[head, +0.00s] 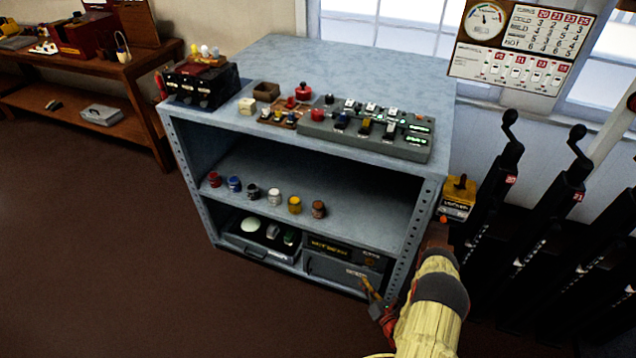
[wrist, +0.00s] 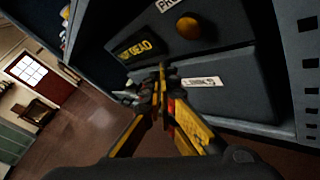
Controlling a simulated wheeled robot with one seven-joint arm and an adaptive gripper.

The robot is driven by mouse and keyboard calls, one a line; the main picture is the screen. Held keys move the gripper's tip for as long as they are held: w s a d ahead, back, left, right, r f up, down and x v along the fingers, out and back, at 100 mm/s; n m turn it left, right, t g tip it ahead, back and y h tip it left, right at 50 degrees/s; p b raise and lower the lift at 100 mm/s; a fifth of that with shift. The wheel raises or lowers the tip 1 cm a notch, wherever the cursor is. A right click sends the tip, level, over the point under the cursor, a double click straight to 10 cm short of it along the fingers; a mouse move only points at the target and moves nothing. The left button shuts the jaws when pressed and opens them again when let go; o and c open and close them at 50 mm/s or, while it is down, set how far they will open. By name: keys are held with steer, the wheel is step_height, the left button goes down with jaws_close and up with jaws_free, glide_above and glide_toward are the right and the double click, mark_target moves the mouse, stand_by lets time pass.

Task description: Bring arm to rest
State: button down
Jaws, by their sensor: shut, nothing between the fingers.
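My arm (head: 432,310) reaches in from the lower right of the head view. My gripper (head: 366,284) is at the lower right of the blue-grey shelf unit, in front of the grey drawer or box (head: 345,272) on its bottom shelf. In the wrist view my gripper (wrist: 161,72) has its yellow and black fingers together, with nothing between them. The fingertips overlap the front of the grey box (wrist: 235,90) in that view. Whether they touch it I cannot tell.
The shelf unit (head: 300,171) carries a control panel (head: 365,132) on top and several small jars (head: 274,195) on its middle shelf. Black levers (head: 497,180) stand at the right. A wooden table (head: 135,75) is at the far left. The brown floor (head: 90,260) at left is clear.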

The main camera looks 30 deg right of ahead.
steer(key=s+a+n+g+y, duration=0.25)
steer(key=a+n+y, duration=0.3)
steer(key=a, duration=0.75)
steer(key=s+a+r+n+g+y, duration=0.2)
steer(key=a+r+n+g+y, duration=0.2)
steer(key=a+r+n+y, duration=0.4)
steer(key=s+r+n+g+h+p, duration=0.1)
steer(key=s+r+n+g+h, duration=0.25)
steer(key=r+n, duration=0.8)
steer(key=s+r+n+g+h+p, duration=0.1)
steer(key=s+r+n+g+h, duration=0.3)
steer(key=r, duration=1.4)
steer(key=s+r+n+g+h+p, duration=0.2)
steer(key=s+r+n+g, duration=0.15)
steer(key=r+n, duration=0.85)
steer(key=s+a+r+n+t+h+p, duration=0.1)
steer(key=s+a+r+t, duration=0.1)
steer(key=r, duration=1)
steer(key=s+a+r+n+t+h+p, duration=0.1)
steer(key=a+r+t, duration=0.3)
steer(key=r, duration=0.9)
steer(key=s+a+n, duration=0.1)
steer(key=a, duration=0.1)
steer(key=shift+a+r+t+h, duration=0.15)
steer(key=shift+a+t+h, duration=0.2)
steer(key=shift+h, duration=0.05)
